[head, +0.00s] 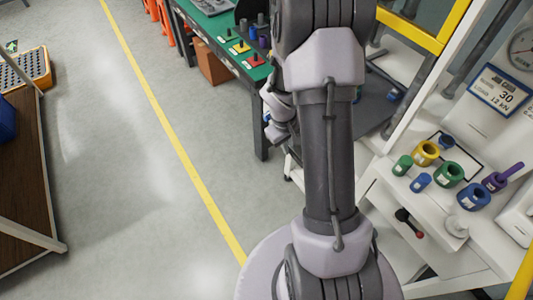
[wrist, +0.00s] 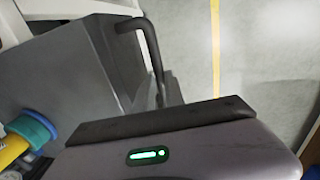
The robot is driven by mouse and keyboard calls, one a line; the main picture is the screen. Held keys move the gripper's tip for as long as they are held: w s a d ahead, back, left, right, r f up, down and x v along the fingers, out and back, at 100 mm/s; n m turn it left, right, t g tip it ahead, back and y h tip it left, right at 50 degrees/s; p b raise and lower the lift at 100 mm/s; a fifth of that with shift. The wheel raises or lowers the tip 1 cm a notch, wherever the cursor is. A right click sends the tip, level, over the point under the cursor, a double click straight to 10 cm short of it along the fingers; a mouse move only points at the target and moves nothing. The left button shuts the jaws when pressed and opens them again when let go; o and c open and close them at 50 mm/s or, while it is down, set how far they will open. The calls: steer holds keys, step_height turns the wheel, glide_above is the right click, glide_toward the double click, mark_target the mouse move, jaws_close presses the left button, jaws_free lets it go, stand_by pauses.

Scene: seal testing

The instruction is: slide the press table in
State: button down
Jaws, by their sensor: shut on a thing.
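The press table (wrist: 70,70) is a grey slab in the wrist view, with a dark bent handle (wrist: 147,42) on its edge. In the head view the dark table surface (head: 372,108) shows to the right of my arm, partly hidden by it. My gripper (wrist: 165,100) is shut on the handle; its fingertips are mostly hidden behind its own body in the wrist view. In the head view my gripper (head: 279,118) shows only in part at the left of the arm, and the handle is hidden there.
A green workbench (head: 215,25) with coloured parts stands at the back. A white counter (head: 390,215) at right bears several coloured rings and cylinders. A yellow frame (head: 425,38) rises behind the table. The floor left of my arm is clear, with a yellow line (head: 165,130).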

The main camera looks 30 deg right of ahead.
steer(key=d+p, duration=0.5)
steer(key=d, duration=1.3)
steer(key=shift+d+p, duration=0.2)
steer(key=shift+p, duration=0.15)
steer(key=shift+d+r, duration=0.1)
steer(key=shift+d, duration=0.05)
steer(key=shift+w, duration=0.1)
steer(key=c, duration=1.4)
jaws_free()
steer(key=shift+d, duration=0.2)
steer(key=shift+a, duration=0.1)
steer(key=a+r+p, duration=0.3)
steer(key=r, duration=1.4)
steer(key=shift+a, duration=0.15)
